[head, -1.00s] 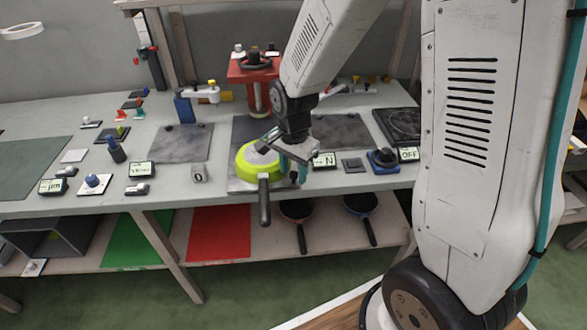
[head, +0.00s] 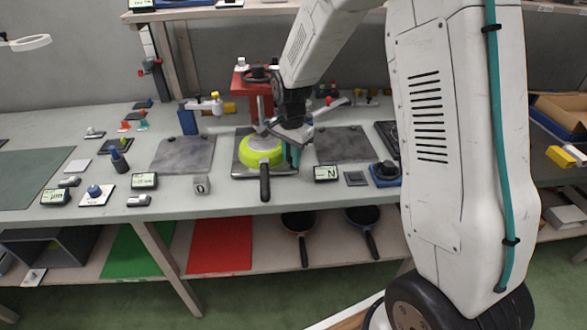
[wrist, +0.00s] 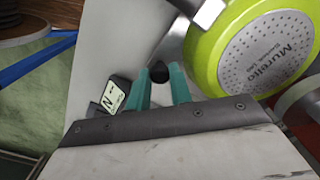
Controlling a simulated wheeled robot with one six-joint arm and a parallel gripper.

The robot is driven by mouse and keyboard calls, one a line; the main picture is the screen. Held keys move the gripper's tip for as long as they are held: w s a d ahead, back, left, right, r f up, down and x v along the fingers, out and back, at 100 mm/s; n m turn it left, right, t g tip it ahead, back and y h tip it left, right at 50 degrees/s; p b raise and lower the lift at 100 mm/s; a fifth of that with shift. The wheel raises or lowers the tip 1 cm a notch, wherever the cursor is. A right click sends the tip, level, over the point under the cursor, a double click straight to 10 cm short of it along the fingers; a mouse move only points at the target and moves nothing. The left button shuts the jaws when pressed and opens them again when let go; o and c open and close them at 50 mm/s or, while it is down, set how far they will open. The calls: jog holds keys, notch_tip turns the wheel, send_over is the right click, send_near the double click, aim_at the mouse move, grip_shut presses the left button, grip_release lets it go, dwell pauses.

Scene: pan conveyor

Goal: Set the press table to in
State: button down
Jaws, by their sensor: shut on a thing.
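The press table (head: 283,171) is a dark plate on the bench in front of the red press (head: 259,102), with a lime-green pan (head: 262,158) on it, handle toward the front edge. In the wrist view the pan (wrist: 268,48) shows its grey base disc. My gripper (head: 293,156) is at the right side of the plate, beside the pan. In the wrist view its teal fingers (wrist: 160,80) are closed around a small black knob (wrist: 158,72). A small display (head: 326,173) right of the plate shows an N; any other characters are unclear.
Grey plates (head: 183,154) lie on either side of the press table. A black dial on a blue base (head: 386,173) stands at the right. Pans (head: 298,222) lie on the shelf below. My arm covers part of the bench at right.

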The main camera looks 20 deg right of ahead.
jog(key=shift+w+d, duration=0.1)
jog(key=shift+w, duration=0.25)
jog(key=c, duration=1.3)
grip_release()
jog(key=shift+o, duration=0.2)
notch_tip(320, 180, up, 8)
jog(key=shift+f, duration=0.1)
